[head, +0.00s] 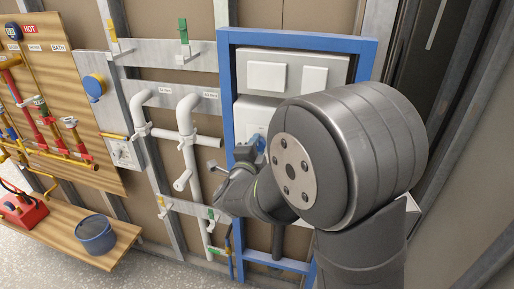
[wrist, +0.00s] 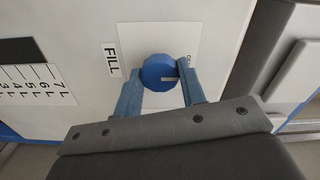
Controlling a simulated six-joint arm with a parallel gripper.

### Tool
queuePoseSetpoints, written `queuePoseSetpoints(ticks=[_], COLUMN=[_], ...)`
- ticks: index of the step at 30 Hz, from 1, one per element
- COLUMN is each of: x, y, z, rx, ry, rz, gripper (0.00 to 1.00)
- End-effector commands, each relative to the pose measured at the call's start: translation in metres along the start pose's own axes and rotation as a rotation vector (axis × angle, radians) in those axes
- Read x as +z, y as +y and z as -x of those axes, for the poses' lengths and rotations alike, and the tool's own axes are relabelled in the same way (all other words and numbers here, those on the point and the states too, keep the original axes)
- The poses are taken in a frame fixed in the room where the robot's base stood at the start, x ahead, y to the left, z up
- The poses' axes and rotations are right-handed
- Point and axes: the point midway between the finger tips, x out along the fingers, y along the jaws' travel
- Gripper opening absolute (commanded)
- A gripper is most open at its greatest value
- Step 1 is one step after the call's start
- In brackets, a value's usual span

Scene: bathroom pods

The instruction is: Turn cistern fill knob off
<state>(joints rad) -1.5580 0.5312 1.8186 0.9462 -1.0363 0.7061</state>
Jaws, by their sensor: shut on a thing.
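The cistern fill knob (wrist: 159,72) is a round blue knob with a pale mark on its face, in the wrist view. It sits on a white plate (wrist: 186,36) beside a FILL label (wrist: 110,59). More lettering by the knob is partly hidden. My gripper (wrist: 158,84) is shut on the knob, one blue finger on each side. In the head view my gripper (head: 258,145) reaches the white cistern inside the blue frame (head: 227,80). My own arm hides most of the knob there.
A scale plate (wrist: 35,85) with numbers lies left of the knob. In the head view, white pipes (head: 187,130) stand left of the frame. A white flush panel (head: 290,72) is above. A bench (head: 75,235) with a blue bucket (head: 96,236) stands at lower left.

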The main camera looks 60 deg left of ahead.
Motion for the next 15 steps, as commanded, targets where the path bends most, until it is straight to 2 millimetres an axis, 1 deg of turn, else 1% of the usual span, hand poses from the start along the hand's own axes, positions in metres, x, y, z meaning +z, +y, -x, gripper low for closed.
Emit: queuePoseSetpoints(ticks=[15], x=[0.0004], y=[0.0005], z=[0.0004], rx=[0.001], ry=[-0.001], rz=[0.03], gripper=[0.14])
